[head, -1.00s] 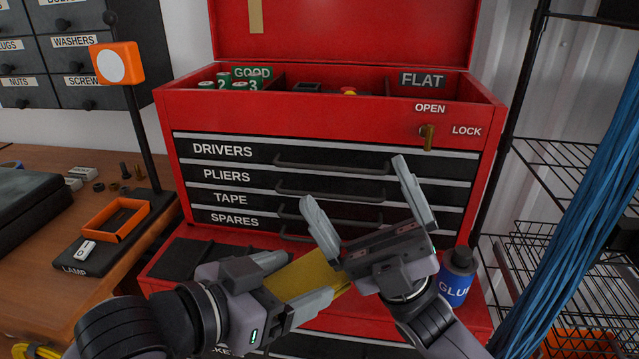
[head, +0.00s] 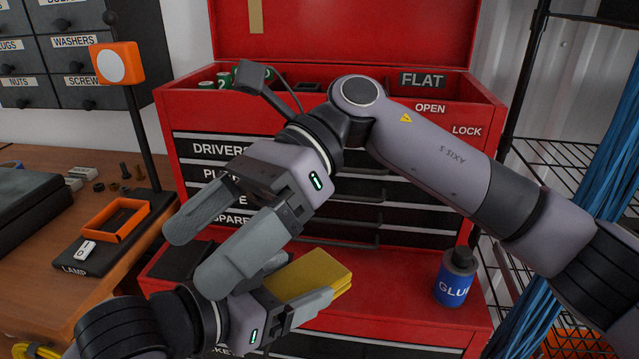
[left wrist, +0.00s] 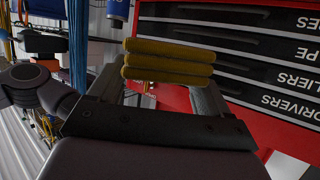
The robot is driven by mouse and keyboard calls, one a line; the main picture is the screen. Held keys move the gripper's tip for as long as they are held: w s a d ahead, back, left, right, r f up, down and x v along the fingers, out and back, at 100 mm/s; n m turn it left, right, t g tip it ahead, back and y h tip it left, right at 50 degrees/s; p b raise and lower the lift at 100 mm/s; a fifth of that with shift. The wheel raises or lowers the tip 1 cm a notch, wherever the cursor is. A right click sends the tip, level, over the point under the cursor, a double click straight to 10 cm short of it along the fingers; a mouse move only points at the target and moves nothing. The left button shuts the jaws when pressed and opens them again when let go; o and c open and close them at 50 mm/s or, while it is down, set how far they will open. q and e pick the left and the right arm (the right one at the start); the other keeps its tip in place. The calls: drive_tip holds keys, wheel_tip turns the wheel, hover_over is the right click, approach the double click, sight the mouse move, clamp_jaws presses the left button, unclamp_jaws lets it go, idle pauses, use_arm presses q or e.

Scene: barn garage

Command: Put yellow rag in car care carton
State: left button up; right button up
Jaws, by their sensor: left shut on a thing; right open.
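The yellow rag (head: 318,275), a folded thick pad, is held between the fingers of my left gripper (head: 300,288), low in front of the red tool chest. The rag also shows in the left wrist view (left wrist: 168,62), its folded layers spanning the gap between the fingers. My right gripper (head: 197,258) is open and empty. Its arm comes in from the right and crosses over, so its fingers hang above and left of my left gripper, partly covering it. I cannot make out a car care carton in either view.
The red tool chest (head: 405,130) has labelled drawers and an open top. A blue glue bottle (head: 456,278) stands on the red ledge at right. A lamp (head: 120,63) and an orange tray (head: 113,220) are on the wooden bench at left. A wire shelf (head: 555,155) is at right.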

drive_tip(key=w+d+f+n+t+h, duration=0.2)
drive_tip(key=w+t+h, duration=0.2)
drive_tip(key=t+h, duration=0.5)
drive_tip(key=t, duration=0.1)
approach(321, 264)
drive_tip(key=f, duration=1)
drive_tip(key=shift+s+a, duration=0.15)
drive_tip(key=shift+s, duration=0.1)
drive_tip(key=shift+r, duration=0.1)
drive_tip(key=c, duration=1)
use_arm(q)
drive_tip(key=o, duration=1)
drive_tip(key=shift+c, duration=0.2)
use_arm(e)
drive_tip(key=shift+o, duration=0.2)
